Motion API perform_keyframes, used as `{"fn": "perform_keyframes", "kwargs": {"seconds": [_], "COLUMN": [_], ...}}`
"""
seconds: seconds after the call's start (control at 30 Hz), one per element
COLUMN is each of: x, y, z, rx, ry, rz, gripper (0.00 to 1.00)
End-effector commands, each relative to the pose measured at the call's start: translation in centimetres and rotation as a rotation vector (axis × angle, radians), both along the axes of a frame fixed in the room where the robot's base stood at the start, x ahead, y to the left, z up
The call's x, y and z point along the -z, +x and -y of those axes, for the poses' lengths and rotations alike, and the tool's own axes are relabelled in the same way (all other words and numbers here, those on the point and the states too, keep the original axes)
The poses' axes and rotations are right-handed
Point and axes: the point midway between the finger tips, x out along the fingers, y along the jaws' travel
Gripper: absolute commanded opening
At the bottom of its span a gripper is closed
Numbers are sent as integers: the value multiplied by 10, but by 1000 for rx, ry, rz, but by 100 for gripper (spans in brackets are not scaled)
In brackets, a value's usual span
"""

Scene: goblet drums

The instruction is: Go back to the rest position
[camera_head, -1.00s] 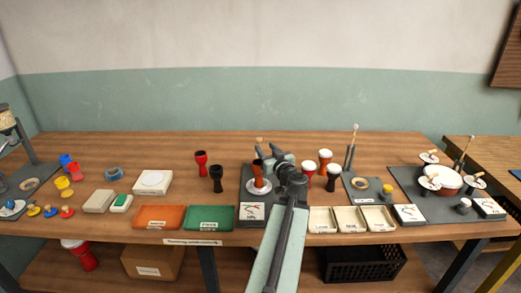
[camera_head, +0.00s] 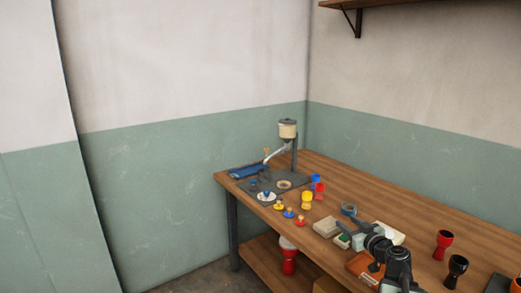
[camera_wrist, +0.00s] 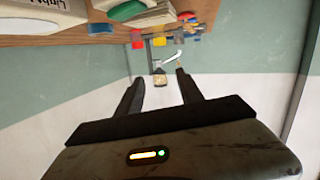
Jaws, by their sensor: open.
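I cannot tell from the head view how high the gripper is above the bench.
A black goblet drum (camera_head: 457,266) and a red one (camera_head: 443,243) stand right of my arm. Small coloured pieces (camera_head: 289,213) lie near the front edge. Floor left of the bench is clear.

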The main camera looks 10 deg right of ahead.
Motion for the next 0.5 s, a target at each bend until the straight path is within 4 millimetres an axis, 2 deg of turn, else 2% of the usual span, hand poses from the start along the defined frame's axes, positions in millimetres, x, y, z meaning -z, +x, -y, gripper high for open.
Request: {"fn": "perform_keyframes", "kwargs": {"seconds": [0.03,0.13,0.23,0.3,0.4,0.5], "x": [8,28,53,72,98,126], "y": [16,36,42,37,23,-1], "z": [-44,-128,-212,-265,-327,-373], "rx": [-77,-225,-367,-454,-546,-597], "ry": [-8,-20,-33,-42,-59,-82], "rz": [-33,-121,-232,-323,-466,-631], "gripper": [44,44,44,44,44,44]}}
